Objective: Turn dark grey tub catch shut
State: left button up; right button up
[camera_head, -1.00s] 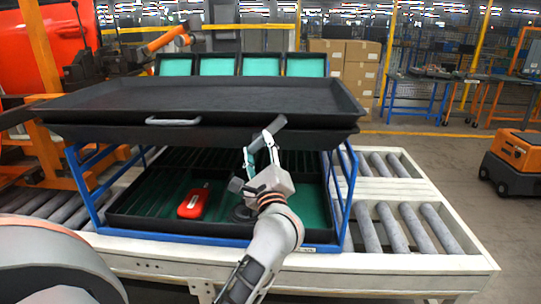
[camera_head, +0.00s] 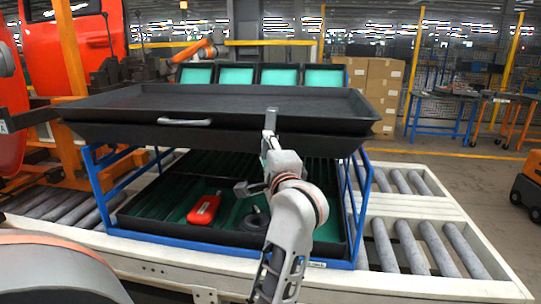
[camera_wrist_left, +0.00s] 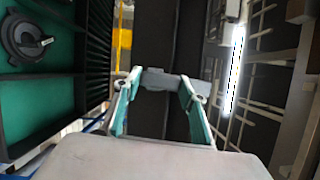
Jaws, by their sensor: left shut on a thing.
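The dark grey tub (camera_head: 235,101) is a wide, shallow black-looking tray on top of the blue rack. Its grey catch (camera_head: 270,120) is a short bar at the front right of the tub and stands nearly upright in the head view. My left gripper (camera_head: 268,143) is shut on the catch from the front. In the left wrist view the catch (camera_wrist_left: 165,80) lies across between the fingertips (camera_wrist_left: 160,92). The fingers hide part of the catch in the head view. My right gripper is not in view.
A light grey handle (camera_head: 185,122) sits on the tub's front left. Below, the blue rack (camera_head: 225,248) holds a green-floored tray with a red case (camera_head: 203,210) and a dark round object (camera_head: 254,220). A roller conveyor (camera_head: 440,250) extends right. Cartons (camera_head: 385,85) stand behind.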

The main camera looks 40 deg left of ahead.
pick_arm(q)
jog(key=shift+f+n, duration=0.1)
jog(key=shift+n, duration=0.3)
dwell(0.3)
jog(key=o, duration=1.6)
jog(key=shift+r, duration=0.25)
